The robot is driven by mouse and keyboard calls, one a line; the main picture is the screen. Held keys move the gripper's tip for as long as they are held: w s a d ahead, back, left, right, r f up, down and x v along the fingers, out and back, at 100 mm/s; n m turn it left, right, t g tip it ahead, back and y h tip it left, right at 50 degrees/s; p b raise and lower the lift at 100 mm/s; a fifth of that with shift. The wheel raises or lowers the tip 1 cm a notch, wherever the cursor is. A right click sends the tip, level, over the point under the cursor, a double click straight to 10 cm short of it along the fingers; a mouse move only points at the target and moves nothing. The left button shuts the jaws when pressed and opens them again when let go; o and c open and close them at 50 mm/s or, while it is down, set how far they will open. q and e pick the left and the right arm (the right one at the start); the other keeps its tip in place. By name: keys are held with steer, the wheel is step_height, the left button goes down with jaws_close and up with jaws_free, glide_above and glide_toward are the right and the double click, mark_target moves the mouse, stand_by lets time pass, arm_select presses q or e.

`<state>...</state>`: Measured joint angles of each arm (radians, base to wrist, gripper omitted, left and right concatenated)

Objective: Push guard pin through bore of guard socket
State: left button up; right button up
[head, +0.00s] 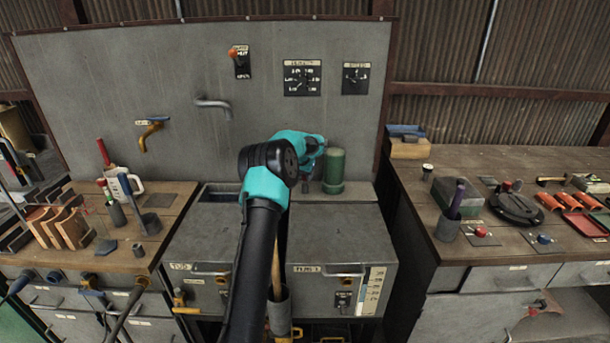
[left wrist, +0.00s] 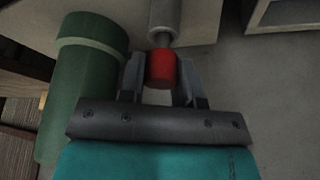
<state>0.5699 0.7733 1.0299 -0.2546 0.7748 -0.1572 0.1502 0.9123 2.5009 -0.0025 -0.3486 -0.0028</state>
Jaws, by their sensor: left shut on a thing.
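My left gripper (left wrist: 161,72) is shut on the red head of the guard pin (left wrist: 162,68) in the left wrist view. A thin shaft leads from the red head to a pale grey cylinder, which looks like the guard socket (left wrist: 164,14). I cannot tell how deep the shaft sits in the bore. In the head view my left gripper (head: 304,183) is small and partly hidden behind my arm, low before the back panel. The pin and socket cannot be made out there. My right gripper is not in view.
A green cylinder (head: 334,170) stands right beside my left gripper; it also shows in the left wrist view (left wrist: 85,85). The grey back panel (head: 180,70) rises behind. Cluttered benches lie left (head: 165,215) and right (head: 400,172). The right cabinet top (head: 345,235) is mostly clear.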

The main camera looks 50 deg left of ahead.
arm_select(q)
steer(key=shift+f, duration=0.45)
stand_by(0.3)
steer(key=o, duration=0.6)
steer(key=shift+o, duration=0.4)
steer(key=o, duration=0.5)
steer(key=shift+o, duration=0.2)
steer(key=shift+r, duration=0.1)
steer(key=v, duration=1.7)
steer(key=shift+r, duration=0.2)
